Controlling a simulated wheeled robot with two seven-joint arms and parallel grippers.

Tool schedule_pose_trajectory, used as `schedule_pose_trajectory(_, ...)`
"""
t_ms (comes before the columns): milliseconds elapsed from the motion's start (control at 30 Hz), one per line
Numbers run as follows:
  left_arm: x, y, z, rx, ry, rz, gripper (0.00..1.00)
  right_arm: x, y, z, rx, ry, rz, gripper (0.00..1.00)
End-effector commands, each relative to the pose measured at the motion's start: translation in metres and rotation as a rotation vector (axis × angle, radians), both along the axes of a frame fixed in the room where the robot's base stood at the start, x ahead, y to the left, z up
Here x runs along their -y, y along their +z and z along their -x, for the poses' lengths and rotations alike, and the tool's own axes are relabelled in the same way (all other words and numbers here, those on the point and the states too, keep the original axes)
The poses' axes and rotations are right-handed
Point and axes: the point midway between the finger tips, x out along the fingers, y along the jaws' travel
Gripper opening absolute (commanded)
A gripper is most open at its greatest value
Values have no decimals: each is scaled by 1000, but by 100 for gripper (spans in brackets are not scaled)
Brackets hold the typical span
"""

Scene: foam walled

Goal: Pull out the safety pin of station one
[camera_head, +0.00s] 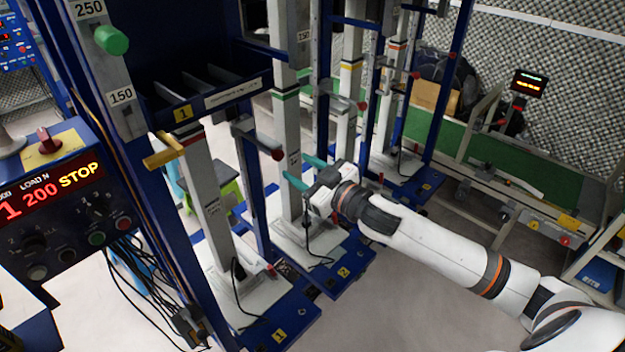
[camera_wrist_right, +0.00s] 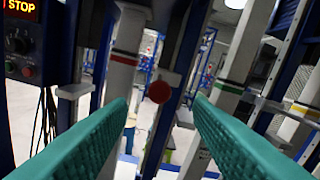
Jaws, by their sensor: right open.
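Station one, with a yellow "1" label (camera_head: 183,113), stands at the left centre of the head view. Its safety pin shows as a dark red ball knob (camera_head: 277,154) at a grey bracket on a blue post. In the right wrist view the red knob (camera_wrist_right: 158,92) appears between my teal fingers, beyond their tips. My right gripper (camera_head: 305,171) is open and empty, to the right of and slightly below the knob in the head view, apart from it. The pin's shaft is hidden behind the knob. My left gripper is not in view.
A control box with a lit STOP display (camera_head: 70,184) stands at the left. A second station's white column (camera_head: 288,130) stands close behind my right gripper. Further blue frames with red knobs stand behind. A green conveyor (camera_head: 490,155) is at the right. Cables hang near the bases.

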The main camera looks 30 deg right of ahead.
Motion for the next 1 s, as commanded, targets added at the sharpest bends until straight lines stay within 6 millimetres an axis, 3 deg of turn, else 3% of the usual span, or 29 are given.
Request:
schedule_pose_trajectory(100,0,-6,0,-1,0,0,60,5,-2,16,-1,1,1,46)
schedule_pose_trajectory(300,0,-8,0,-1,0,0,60,10,0,28,0,1,1,46)
schedule_pose_trajectory(833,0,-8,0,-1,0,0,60,10,0,29,0,0,0,46)
schedule_pose_trajectory(933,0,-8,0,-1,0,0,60,15,-9,26,-15,-14,0,46)
schedule_pose_trajectory(1000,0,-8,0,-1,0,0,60,24,-29,20,-45,-44,2,46)
